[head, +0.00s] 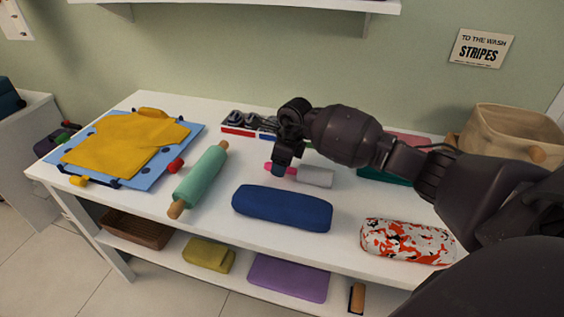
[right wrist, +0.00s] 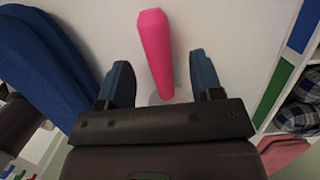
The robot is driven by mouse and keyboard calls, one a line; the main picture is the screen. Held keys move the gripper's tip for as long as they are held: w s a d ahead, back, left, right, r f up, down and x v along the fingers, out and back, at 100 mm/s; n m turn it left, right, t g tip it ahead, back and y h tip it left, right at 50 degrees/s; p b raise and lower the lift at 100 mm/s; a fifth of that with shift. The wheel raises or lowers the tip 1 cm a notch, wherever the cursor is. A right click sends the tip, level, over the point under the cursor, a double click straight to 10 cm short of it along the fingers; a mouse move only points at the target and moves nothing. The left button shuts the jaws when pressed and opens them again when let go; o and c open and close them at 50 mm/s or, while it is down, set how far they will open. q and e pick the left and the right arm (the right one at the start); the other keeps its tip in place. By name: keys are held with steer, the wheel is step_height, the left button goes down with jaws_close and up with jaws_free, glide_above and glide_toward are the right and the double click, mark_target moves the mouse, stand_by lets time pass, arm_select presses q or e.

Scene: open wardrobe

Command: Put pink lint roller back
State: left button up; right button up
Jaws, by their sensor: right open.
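The pink lint roller lies on the white table. In the head view its pink handle (head: 277,168) shows at the left and its pale grey roll (head: 316,176) at the right. In the right wrist view the pink handle (right wrist: 154,50) rises between my fingers, and the roll is mostly hidden behind the gripper. My right gripper (head: 284,166) is over the handle end. In the right wrist view the right gripper (right wrist: 162,82) is open, with one blue-grey finger on each side of the handle. My left gripper is not in view.
A blue rolled bundle (head: 282,208) lies in front of the roller, with a teal rolling pin (head: 202,174) to the left. A divided tray (head: 250,124) stands behind. A red-and-white patterned bundle (head: 407,241) and a tan basket (head: 512,132) are at the right.

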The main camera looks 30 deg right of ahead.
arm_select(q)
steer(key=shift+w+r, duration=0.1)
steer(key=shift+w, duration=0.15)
arm_select(e)
steer(key=shift+r, duration=0.15)
steer(key=shift+r+p, duration=0.3)
steer(key=shift+r, duration=0.25)
steer(key=shift+w+a+p+v, duration=0.1)
steer(key=shift+p+v, duration=0.25)
steer(key=shift+v, duration=0.45)
steer(key=shift+w+a+p+v, duration=0.15)
steer(key=shift+p+v, duration=0.15)
steer(key=shift+v, duration=0.45)
steer(key=shift+w+a+p+v, duration=0.1)
steer(key=shift+p+v, duration=0.25)
steer(key=shift+v, duration=0.45)
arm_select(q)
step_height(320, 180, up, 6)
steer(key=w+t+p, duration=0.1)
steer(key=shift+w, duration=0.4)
arm_select(e)
steer(key=v, duration=0.3)
steer(key=shift+w+a+r, duration=0.1)
steer(key=shift+w+a, duration=0.1)
steer(key=shift+w, duration=0.05)
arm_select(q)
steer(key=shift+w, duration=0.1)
